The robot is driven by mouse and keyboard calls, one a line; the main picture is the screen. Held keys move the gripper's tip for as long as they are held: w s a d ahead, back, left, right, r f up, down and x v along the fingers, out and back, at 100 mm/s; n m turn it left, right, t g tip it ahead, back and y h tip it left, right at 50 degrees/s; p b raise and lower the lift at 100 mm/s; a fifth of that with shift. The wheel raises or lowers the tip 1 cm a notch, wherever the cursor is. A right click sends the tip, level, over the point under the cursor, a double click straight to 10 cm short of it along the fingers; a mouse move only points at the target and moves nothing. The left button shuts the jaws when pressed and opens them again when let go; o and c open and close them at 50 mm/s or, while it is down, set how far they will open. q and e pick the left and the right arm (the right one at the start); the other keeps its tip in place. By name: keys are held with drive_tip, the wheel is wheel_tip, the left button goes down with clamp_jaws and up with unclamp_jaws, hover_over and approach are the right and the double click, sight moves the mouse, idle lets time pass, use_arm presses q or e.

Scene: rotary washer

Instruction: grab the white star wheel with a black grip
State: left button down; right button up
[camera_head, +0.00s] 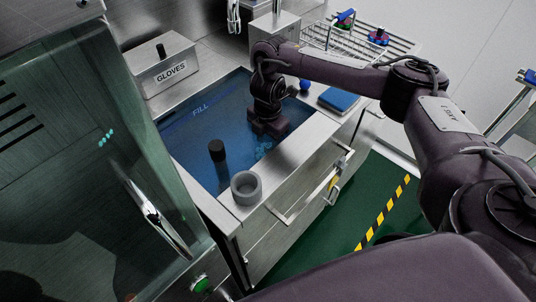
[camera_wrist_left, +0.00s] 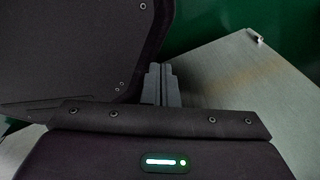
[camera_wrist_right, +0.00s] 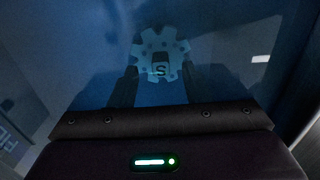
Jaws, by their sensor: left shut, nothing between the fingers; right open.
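The star wheel (camera_wrist_right: 161,45) lies in the blue-tinted liquid of the sink and looks pale blue there. Its black grip (camera_wrist_right: 160,64), marked with an S, stands at its middle. In the head view part of the wheel (camera_head: 264,148) shows just below my right gripper (camera_head: 268,130). In the right wrist view my right gripper (camera_wrist_right: 160,85) is open, its fingers to either side of the grip and apart from it. I cannot tell how far above the wheel they are. My left gripper (camera_wrist_left: 161,82) is shut and empty, seen only in its wrist view.
The sink (camera_head: 178,136) has a metal rim. A black upright cylinder (camera_head: 217,152) stands in its left part. A grey cup (camera_head: 246,188) sits on the front rim.

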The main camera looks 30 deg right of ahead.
sight(268, 150)
wheel_tip(268, 150, down, 3)
drive_tip(key=shift+r+b, duration=0.1)
drive_tip(key=shift+b, duration=0.25)
clamp_jaws()
